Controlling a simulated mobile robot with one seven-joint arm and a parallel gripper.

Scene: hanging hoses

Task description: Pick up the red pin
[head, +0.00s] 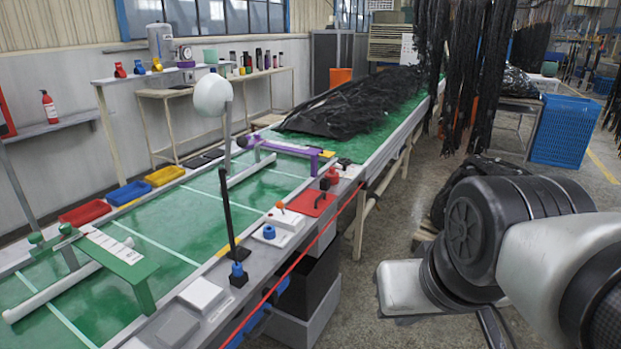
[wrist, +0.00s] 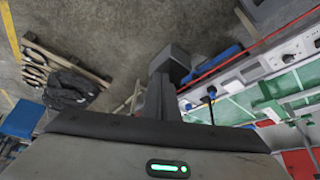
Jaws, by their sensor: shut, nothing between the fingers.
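A small red piece (head: 333,175) stands on the grey rail of the bench, just right of the purple bracket. It looks like the red pin, though its shape is too small to make out. In the wrist view I cannot make the pin out. My gripper (wrist: 168,66) shows in the wrist view as dark fingers above the hand, closed and empty, over the floor beside the bench. It is apart from the pin. In the head view my arm fills the lower right and the fingers are not seen.
Dark hoses (head: 355,105) lie on the green belt, and others hang behind. A blue crate (head: 565,131) stands right.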

